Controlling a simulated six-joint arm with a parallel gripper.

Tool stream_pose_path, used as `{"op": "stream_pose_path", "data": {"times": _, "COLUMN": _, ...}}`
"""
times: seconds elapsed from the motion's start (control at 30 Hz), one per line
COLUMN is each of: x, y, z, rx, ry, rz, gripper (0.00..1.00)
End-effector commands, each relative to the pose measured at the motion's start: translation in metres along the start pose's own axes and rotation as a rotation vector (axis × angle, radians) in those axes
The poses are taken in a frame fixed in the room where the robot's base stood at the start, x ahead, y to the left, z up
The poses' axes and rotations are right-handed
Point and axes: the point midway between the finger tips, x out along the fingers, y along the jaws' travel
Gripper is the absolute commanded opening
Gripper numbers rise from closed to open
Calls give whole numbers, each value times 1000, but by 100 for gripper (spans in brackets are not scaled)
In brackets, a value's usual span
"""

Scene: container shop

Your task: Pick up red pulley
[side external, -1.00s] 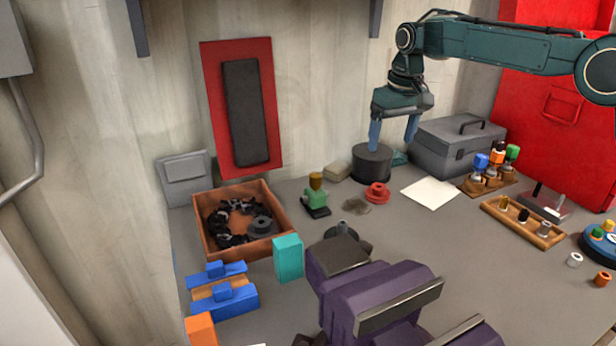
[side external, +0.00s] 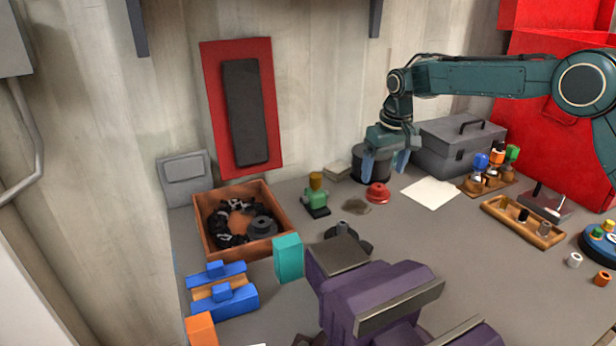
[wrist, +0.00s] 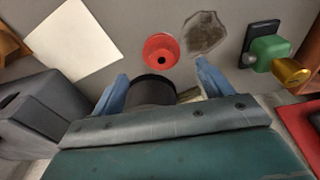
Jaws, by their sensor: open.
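The red pulley (side external: 377,193) lies on the grey bench, apart from its neighbours. In the wrist view the red pulley (wrist: 161,51) shows from above as a red disc with a dark centre hole. My gripper (side external: 384,168) is open, with its two blue fingers above and just behind the pulley. In the wrist view the fingers of my gripper (wrist: 161,80) are spread wide, with the pulley just ahead of the gap between them. Nothing is held.
A black cylinder (side external: 371,163) stands close behind the fingers, and a grey toolbox (side external: 459,147) is to the right. White paper (side external: 430,192) lies right of the pulley.

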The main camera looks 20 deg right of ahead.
Motion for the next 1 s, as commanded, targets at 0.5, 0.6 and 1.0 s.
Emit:
{"op": "stream_pose_path", "data": {"times": 0.5, "x": 21, "y": -2, "z": 1, "rx": 0, "ry": -1, "rz": 0, "gripper": 78}}
{"op": "stream_pose_path", "data": {"times": 0.6, "x": 33, "y": -3, "z": 2, "rx": 0, "ry": -2, "rz": 0, "gripper": 78}}
{"op": "stream_pose_path", "data": {"times": 1.0, "x": 55, "y": -3, "z": 1, "rx": 0, "ry": 1, "rz": 0, "gripper": 78}}
